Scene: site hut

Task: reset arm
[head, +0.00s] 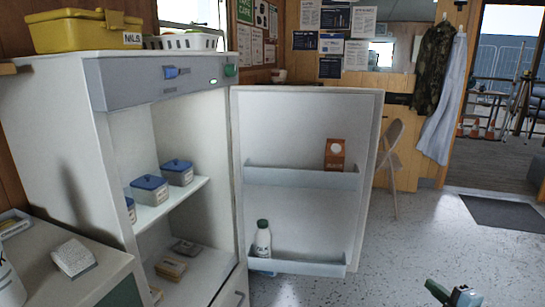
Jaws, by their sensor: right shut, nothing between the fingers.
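My right gripper (454,294) shows at the bottom right edge of the head view, over the grey floor. It is shut and empty, well apart from the fridge. Most of the right arm is outside the frame. My left gripper is not in view.
An open fridge (43,97) stands at left, its door (300,120) swung out to the right. The door shelves hold a white bottle (263,240) and an orange-brown carton (334,154). Blue-lidded tubs (150,190) sit inside. A counter (40,275) is at lower left. Floor (430,240) at right is clear.

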